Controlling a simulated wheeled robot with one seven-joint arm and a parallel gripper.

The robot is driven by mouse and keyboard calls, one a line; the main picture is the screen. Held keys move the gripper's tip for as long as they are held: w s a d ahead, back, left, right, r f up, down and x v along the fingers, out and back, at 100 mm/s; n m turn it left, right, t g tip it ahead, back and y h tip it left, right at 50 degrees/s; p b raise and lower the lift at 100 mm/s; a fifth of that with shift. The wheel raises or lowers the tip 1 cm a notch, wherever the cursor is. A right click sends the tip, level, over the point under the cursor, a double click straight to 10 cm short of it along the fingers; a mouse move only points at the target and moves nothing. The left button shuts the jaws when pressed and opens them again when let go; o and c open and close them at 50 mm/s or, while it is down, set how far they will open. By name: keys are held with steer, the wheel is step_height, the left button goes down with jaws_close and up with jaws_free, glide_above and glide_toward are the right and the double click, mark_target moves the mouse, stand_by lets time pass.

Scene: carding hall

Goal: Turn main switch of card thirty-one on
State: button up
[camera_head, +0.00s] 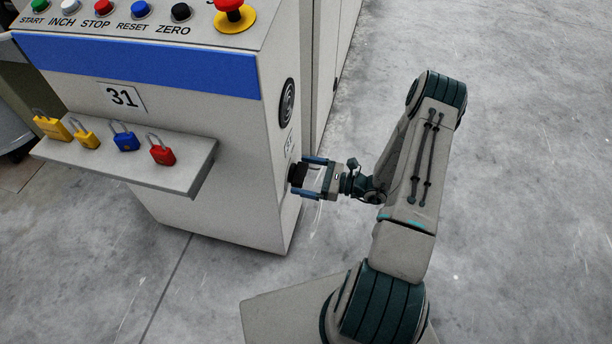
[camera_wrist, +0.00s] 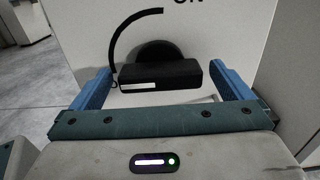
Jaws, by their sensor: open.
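The main switch (camera_wrist: 160,74) of card thirty-one is a black rotary handle on the side panel of the machine. In the wrist view its bar lies level, with a white mark at its left end, below a black arc and lettering that reads ON at the top edge. In the head view the switch (camera_head: 297,174) shows at the cabinet's right side. My gripper (camera_head: 312,177) is open in front of it. In the wrist view its blue fingers (camera_wrist: 170,90) stand left and right of the bar's ends; I cannot tell whether they touch it.
The cabinet (camera_head: 190,195) carries a plate (camera_head: 122,97) reading 31. Yellow, blue and red padlocks sit on a shelf (camera_head: 185,178) on its front. Coloured buttons and a red mushroom button (camera_head: 229,8) are on top. The floor to the right is clear.

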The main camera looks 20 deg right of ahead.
steer(key=c, duration=1)
steer(key=shift+m, duration=0.3)
steer(key=m+p, duration=0.2)
steer(key=m, duration=0.1)
steer(key=shift+r+m+p, duration=0.15)
steer(key=shift+m+p, duration=0.15)
steer(key=shift+m, duration=0.1)
steer(key=shift+w+d+f+m+p, duration=0.15)
steer(key=shift+m+p, duration=0.8)
steer(key=shift+m, duration=2.4)
steer(key=shift+s+a+f+m+p, duration=0.1)
steer(key=shift+m+p, duration=0.85)
steer(key=shift+m, duration=2.4)
